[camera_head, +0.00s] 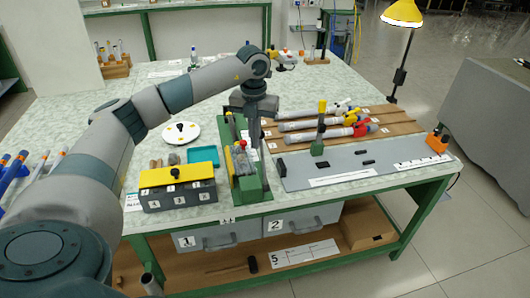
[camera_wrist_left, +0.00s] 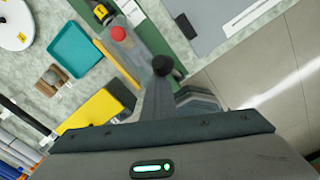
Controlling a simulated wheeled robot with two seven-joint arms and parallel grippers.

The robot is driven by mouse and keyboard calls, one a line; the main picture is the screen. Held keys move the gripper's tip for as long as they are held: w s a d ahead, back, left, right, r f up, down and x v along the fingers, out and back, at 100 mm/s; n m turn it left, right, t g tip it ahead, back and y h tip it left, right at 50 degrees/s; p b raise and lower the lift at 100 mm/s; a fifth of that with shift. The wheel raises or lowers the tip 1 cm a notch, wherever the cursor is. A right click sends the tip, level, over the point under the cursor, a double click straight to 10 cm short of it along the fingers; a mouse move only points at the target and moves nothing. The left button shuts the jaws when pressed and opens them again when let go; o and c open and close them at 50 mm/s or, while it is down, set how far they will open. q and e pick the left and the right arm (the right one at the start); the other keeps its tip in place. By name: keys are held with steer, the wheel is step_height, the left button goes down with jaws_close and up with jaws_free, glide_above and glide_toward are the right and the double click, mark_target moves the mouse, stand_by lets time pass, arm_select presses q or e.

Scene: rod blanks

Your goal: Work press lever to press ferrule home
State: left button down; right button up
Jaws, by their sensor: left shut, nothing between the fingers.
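The green press (camera_head: 249,190) stands at the front middle of the bench. In the left wrist view a clear part with a red cap (camera_wrist_left: 118,33) shows on its green base (camera_wrist_left: 150,35). A dark round knob (camera_wrist_left: 163,65) shows right at my fingertips; I take it for the lever's knob. My left gripper (camera_head: 257,118) is over the press, pointing down, shut and empty. In the left wrist view its fingers (camera_wrist_left: 160,82) are together by the knob; I cannot tell whether they touch it. The ferrule cannot be made out. My right gripper is out of view.
A black box with a yellow lid (camera_head: 176,175) is left of the press, with a teal tray (camera_head: 203,155) and white plate (camera_head: 182,133) behind. A grey board (camera_head: 300,175) with a green post lies right. Several rods lie on a brown rack (camera_head: 392,126).

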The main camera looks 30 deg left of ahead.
mark_target(263, 156)
arm_select(q)
steer(key=s+d+f, duration=0.1)
steer(key=d, duration=0.2)
steer(key=s+d+f, duration=0.1)
steer(key=shift+s+d+f+p, duration=0.3)
steer(key=shift+d+p, duration=0.05)
steer(key=shift+p, duration=0.05)
steer(key=s+d+p, duration=0.2)
steer(key=s+d, duration=0.3)
steer(key=d, duration=0.6)
steer(key=shift+s+d, duration=0.2)
steer(key=shift+s, duration=0.2)
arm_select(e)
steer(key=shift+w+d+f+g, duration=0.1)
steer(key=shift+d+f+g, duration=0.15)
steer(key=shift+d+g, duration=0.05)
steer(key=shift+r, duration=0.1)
arm_select(q)
step_height(263, 156, up, 8)
steer(key=p, duration=0.4)
steer(key=shift+p, duration=0.4)
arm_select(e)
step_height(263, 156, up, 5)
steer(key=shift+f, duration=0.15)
arm_select(q)
steer(key=shift+w+d, duration=0.1)
